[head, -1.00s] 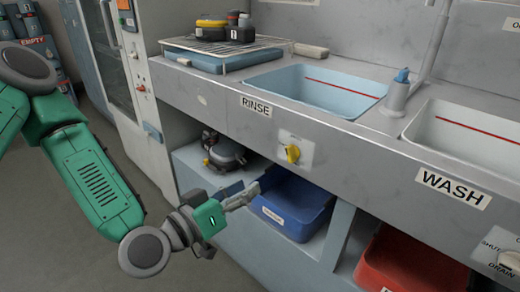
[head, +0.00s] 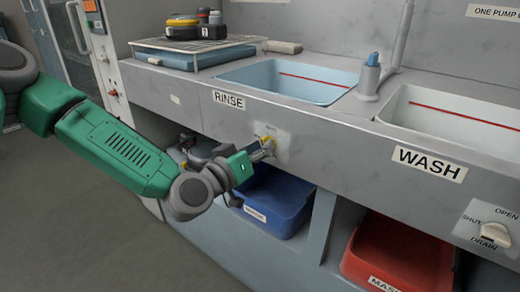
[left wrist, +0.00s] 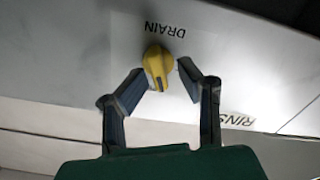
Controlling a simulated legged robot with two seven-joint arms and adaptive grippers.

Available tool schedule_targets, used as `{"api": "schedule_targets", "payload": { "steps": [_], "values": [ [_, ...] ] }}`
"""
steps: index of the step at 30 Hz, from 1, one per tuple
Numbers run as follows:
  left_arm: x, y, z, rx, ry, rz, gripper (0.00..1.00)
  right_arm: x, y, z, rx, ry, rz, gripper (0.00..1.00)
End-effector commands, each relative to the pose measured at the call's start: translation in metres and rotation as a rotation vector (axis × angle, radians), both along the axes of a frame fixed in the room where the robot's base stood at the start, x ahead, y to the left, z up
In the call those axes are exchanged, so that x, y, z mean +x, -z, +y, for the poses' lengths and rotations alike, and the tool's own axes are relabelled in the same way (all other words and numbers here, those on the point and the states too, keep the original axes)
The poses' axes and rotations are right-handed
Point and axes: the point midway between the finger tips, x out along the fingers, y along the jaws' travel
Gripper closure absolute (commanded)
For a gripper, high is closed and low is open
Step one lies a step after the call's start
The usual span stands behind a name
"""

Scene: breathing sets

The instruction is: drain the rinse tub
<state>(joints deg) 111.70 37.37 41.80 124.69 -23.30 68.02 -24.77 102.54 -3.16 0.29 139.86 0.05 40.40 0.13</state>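The rinse tub (head: 290,82) is a light blue basin with a red line inside, set in the grey counter above the RINSE label (head: 228,100). Whether it holds water I cannot tell. Its yellow drain knob (head: 267,140) is on the counter's front panel. It also shows in the left wrist view (left wrist: 157,62), beside an upside-down DRAIN label (left wrist: 164,30). My left gripper (head: 264,151) is at the knob, partly hiding it. My right gripper is out of view.
Below the counter are a blue bin (head: 275,205) and a red bin (head: 400,255). A wire rack (head: 200,45) stands on the counter at the back left.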

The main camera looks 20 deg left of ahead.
Motion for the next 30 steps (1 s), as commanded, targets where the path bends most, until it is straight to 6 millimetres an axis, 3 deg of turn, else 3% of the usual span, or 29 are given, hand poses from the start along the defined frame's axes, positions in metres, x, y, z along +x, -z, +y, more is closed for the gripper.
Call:
{"api": "schedule_targets", "payload": {
  "steps": [8, 11, 22, 30],
  "values": [
    [0.0013, 0.0010, 0.0041, -0.006, -0.002, 0.001, 0.68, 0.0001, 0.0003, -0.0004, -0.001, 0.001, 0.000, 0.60],
    [0.0011, 0.0013, 0.0054, -0.007, -0.001, 0.001, 1.00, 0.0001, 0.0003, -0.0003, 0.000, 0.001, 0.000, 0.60],
    [0.0013, 0.0017, 0.0057, -0.020, -0.007, 0.007, 1.00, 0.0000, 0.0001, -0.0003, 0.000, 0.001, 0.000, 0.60],
    [0.0013, 0.0021, 0.0056, -0.136, -0.004, 0.049, 1.00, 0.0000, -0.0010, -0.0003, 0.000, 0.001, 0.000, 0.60]
  ]
}}
